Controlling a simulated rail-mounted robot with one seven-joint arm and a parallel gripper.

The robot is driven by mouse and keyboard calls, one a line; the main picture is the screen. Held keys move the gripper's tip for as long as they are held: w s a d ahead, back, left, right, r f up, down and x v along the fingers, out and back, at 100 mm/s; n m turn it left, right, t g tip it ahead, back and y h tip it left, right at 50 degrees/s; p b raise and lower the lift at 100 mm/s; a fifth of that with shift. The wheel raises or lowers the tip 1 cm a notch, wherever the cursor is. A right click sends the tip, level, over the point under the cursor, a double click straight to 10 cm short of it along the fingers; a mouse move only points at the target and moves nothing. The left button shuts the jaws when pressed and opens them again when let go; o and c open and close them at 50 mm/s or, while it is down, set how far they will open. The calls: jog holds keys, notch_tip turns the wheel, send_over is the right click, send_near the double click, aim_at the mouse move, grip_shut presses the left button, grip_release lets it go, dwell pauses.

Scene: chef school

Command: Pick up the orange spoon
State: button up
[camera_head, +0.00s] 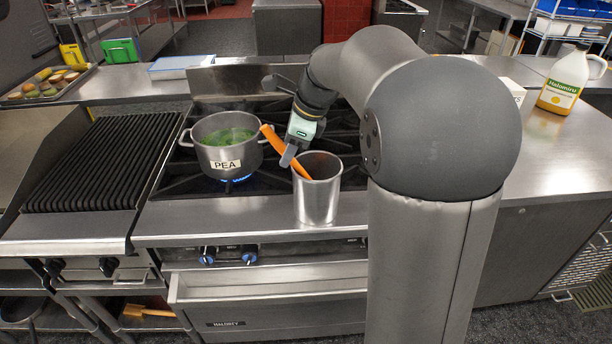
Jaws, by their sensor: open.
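The orange spoon (272,137) leans in a steel canister (318,200) at the front edge of the stove. Its handle slants up and left out of the canister, and its lower end is hidden inside. My gripper (287,160) is open at the spoon's upper part, just above and left of the canister rim. One finger shows in front of the spoon. The other finger is hard to make out, and I cannot tell whether the jaws touch the spoon.
A pot labelled PEA (226,160) with green contents stands on a lit burner left of the canister. A ridged grill (95,165) lies further left. A white jug (566,82) stands on the right counter (540,145).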

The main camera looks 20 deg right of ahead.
jog(key=shift+x, duration=1.35)
jog(key=shift+w, duration=0.1)
grip_shut()
jog(key=shift+r, duration=0.1)
